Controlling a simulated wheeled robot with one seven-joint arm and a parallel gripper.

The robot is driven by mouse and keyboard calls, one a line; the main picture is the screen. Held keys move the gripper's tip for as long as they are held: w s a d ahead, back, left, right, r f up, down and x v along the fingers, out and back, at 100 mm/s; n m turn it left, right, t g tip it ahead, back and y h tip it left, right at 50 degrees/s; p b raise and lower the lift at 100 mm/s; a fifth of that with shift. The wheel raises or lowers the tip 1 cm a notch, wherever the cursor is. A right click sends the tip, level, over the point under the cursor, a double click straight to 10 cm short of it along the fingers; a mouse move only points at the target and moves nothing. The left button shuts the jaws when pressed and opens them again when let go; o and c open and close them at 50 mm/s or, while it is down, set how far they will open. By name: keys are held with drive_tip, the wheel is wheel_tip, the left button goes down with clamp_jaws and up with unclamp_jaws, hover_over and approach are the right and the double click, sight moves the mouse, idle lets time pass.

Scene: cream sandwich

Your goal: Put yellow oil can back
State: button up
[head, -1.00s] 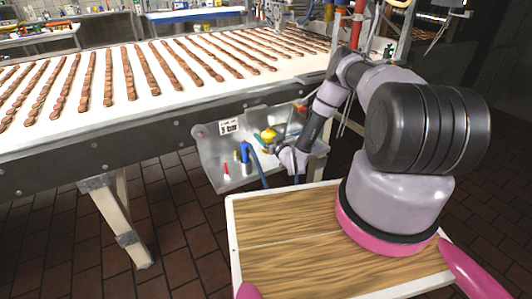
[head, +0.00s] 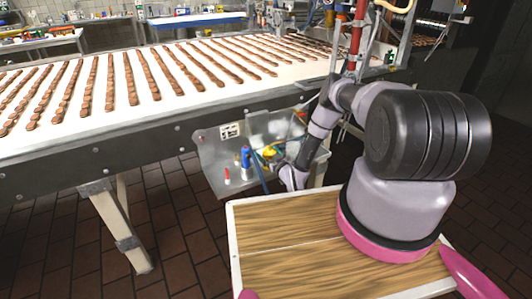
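The yellow oil can (head: 267,152) shows as a small yellow shape at the grey metal tray (head: 213,158) on the conveyor's side. Its lower part is partly hidden by dark parts around my gripper (head: 268,160). My gripper is right at the can, low over the tray. The fingers are too small and dark to tell whether they are open or shut on it. I cannot tell whether the can rests on the tray.
A blue bottle (head: 246,157) and a small red-tipped item (head: 227,176) stand in the tray, left of my gripper. The conveyor (head: 100,155) with rows of brown sandwiches runs above it. My wooden deck is clear in front.

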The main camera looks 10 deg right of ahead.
drive_tip(key=shift+s+r, duration=0.1)
drive_tip(key=shift+r, duration=0.05)
drive_tip(key=v, duration=1.2)
